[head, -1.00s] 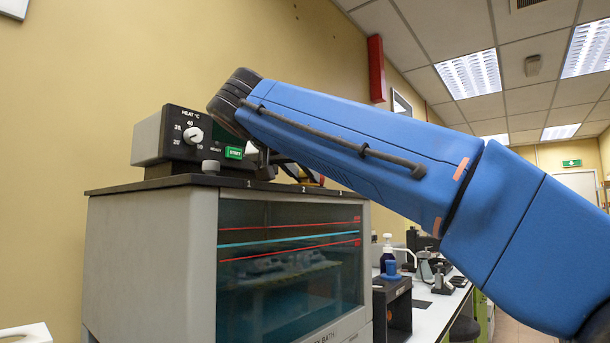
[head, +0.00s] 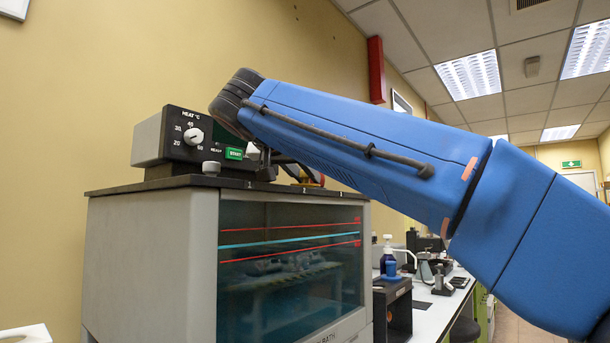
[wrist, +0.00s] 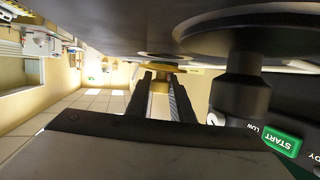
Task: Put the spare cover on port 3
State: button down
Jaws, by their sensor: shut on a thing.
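The bath (head: 150,265) has a dark top (head: 225,182) with the numbers 1, 2 and 3 along its front edge. In the head view my gripper is mostly hidden behind my blue arm, low over the top. In the wrist view my gripper (wrist: 160,82) is shut on a small brass-yellow piece (wrist: 160,87), likely the spare cover's knob. A yellowish disc edge (wrist: 176,69) lies at the fingertips, close to the top. A pale ring (wrist: 163,56) shows there; I cannot tell which port it is or whether the disc touches it.
A dark knobbed piece (wrist: 240,95) stands on the top beside my fingers. The heater control box (head: 185,135) with its dial and green START button is at the left. A bench with lab items (head: 430,310) runs behind right.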

jog(key=c, duration=1.5)
grip_release()
jog(key=shift+w+a+f, duration=0.1)
jog(key=shift+a+f, duration=0.15)
jog(key=shift+f, duration=0.3)
jog(key=shift+w+a+f, duration=0.1)
jog(key=shift+a+f, duration=0.1)
jog(key=shift+f, duration=0.3)
jog(key=shift+o, duration=0.2)
jog(key=v, duration=0.6)
jog(key=r+v, duration=0.1)
jog(key=v, duration=0.5)
jog(key=d+v, duration=0.1)
jog(key=v, duration=0.5)
jog(key=shift+r, duration=0.4)
